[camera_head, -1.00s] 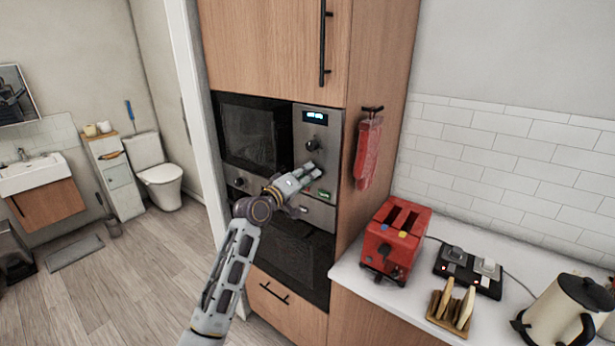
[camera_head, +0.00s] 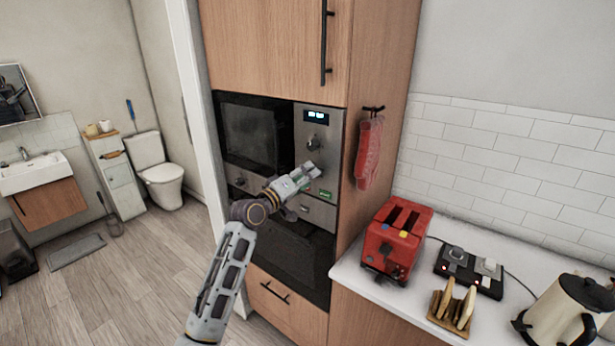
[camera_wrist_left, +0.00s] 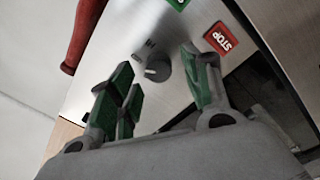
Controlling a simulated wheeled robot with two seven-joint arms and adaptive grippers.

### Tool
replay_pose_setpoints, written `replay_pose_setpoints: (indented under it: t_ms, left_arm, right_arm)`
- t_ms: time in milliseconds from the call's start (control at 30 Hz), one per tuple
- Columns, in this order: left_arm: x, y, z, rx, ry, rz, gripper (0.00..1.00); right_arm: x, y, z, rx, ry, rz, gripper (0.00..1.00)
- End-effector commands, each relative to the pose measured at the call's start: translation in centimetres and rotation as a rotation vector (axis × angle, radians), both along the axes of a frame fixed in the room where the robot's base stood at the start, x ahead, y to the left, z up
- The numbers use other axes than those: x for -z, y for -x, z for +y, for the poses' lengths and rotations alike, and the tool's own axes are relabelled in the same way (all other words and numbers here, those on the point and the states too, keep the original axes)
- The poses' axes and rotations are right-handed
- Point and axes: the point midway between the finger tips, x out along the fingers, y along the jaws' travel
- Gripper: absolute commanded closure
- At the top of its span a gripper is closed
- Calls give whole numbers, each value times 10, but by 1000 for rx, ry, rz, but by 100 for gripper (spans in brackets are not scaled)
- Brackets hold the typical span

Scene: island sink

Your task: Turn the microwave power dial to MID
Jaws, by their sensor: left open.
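The built-in microwave has a dark door (camera_head: 250,133) and a steel control panel with a lit display (camera_head: 316,115). An upper round dial (camera_head: 317,144) shows below the display. My left gripper (camera_head: 312,171) is in front of the lower panel and hides part of it. In the left wrist view a dark round dial (camera_wrist_left: 157,69) with a light pointer mark lies between the open green-padded fingers of the left gripper (camera_wrist_left: 157,72). Contact with it cannot be told, and its small marking is unreadable. A red STOP button (camera_wrist_left: 221,37) is beside it. My right gripper is not in view.
A green button (camera_head: 325,194) is low on the panel, close to the gripper. A red mitt (camera_head: 369,153) hangs on the cabinet side. A red toaster (camera_head: 396,240) and kettle (camera_head: 568,312) stand on the counter. Free floor lies to the left.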

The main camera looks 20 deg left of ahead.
Motion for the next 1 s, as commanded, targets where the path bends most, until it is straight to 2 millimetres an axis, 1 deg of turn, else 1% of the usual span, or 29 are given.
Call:
replay_pose_setpoints:
  t_ms: [800, 1000]
  left_arm:
    - [3, 76, 30, -1, -1, 1, 51]
    - [4, 90, 35, 0, 2, 1, 51]
  right_arm:
    - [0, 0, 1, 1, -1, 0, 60]
    - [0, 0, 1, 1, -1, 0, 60]
